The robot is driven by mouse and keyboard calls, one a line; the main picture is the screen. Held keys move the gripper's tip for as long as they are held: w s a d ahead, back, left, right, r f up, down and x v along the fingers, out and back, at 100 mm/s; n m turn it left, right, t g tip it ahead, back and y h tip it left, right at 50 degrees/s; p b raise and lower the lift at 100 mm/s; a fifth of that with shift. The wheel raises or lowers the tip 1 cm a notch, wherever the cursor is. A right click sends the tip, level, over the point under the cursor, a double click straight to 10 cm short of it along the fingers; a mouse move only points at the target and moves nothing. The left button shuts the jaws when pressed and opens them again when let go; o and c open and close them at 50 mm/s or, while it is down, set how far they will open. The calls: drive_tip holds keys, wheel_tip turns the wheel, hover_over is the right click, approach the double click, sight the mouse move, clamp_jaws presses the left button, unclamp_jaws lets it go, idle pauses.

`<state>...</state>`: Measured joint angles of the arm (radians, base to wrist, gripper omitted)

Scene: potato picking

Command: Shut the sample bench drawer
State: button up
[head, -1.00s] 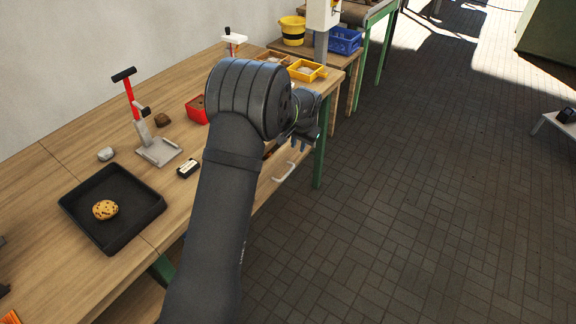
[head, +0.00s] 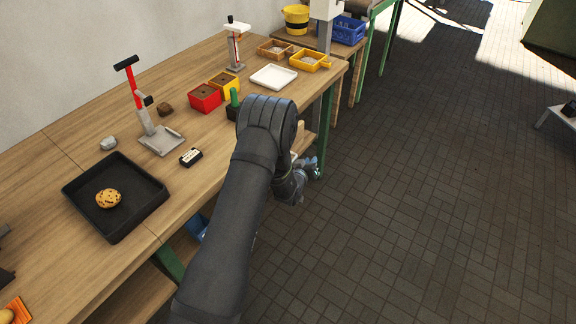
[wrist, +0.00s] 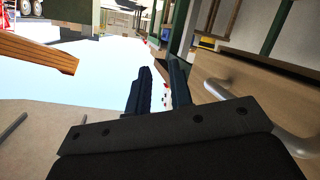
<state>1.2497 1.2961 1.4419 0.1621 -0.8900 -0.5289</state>
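The drawer front (wrist: 275,92) is a light wooden panel at the right of the wrist view, with a grey metal bar handle (wrist: 223,92). In the head view my arm hides most of the drawer; a small piece of light wood shows beside my wrist. I cannot tell how far the drawer stands out. My gripper (head: 297,186) is low at the bench's front side. In the wrist view its two dark fingers (wrist: 160,72) have a gap between them and hold nothing. They are left of the handle and not around it; contact with the drawer cannot be told.
A green bench leg (head: 326,125) stands just beyond my gripper. The paved floor to the right is clear.

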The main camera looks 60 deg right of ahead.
drive_tip(key=a+f+n+t+h, duration=0.2)
drive_tip(key=a+n, duration=0.2)
drive_tip(key=a, duration=0.7)
drive_tip(key=a+f+n+t+h, duration=0.2)
drive_tip(key=a+n+h, duration=0.15)
drive_tip(key=a, duration=0.65)
drive_tip(key=shift+n+y, duration=0.45)
drive_tip(key=x, duration=1.7)
drive_tip(key=shift+w, duration=0.15)
clamp_jaws()
